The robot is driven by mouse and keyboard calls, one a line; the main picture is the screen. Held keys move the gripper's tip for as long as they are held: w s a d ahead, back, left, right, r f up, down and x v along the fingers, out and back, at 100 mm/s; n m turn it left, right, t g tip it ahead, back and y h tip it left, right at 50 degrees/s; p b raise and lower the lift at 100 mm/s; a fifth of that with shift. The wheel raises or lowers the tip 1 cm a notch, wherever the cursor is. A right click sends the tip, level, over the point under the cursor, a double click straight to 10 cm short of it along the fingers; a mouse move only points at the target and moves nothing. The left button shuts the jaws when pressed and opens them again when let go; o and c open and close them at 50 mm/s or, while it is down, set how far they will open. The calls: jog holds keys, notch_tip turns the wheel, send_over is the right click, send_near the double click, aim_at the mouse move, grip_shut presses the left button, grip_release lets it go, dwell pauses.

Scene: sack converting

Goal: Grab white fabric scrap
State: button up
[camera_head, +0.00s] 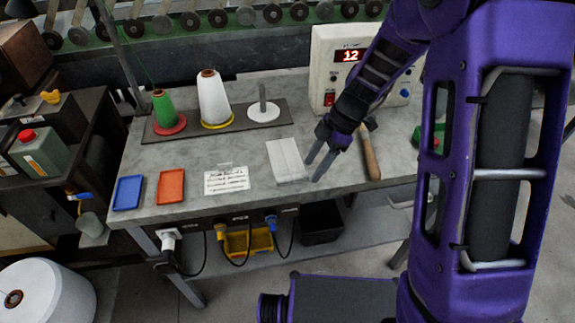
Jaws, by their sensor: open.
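The white fabric scrap (286,158) lies flat on the grey table, a pale rectangle with a lengthwise line, near the table's front middle. My gripper (312,170) is just to its right, with its two fingers apart and pointing down and left. Nothing shows between the fingers. The fingertips are close to the scrap's right edge; I cannot tell whether they touch it or how high they are.
A wooden-handled tool (370,155) lies right of my gripper. A written sheet (226,180), orange tray (171,187) and blue tray (127,193) are to the left. Thread cones (214,100) stand behind, beside a white control box (335,62). The table's front edge is close.

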jog(key=shift+x, duration=0.75)
grip_shut()
jog(key=shift+r, duration=0.1)
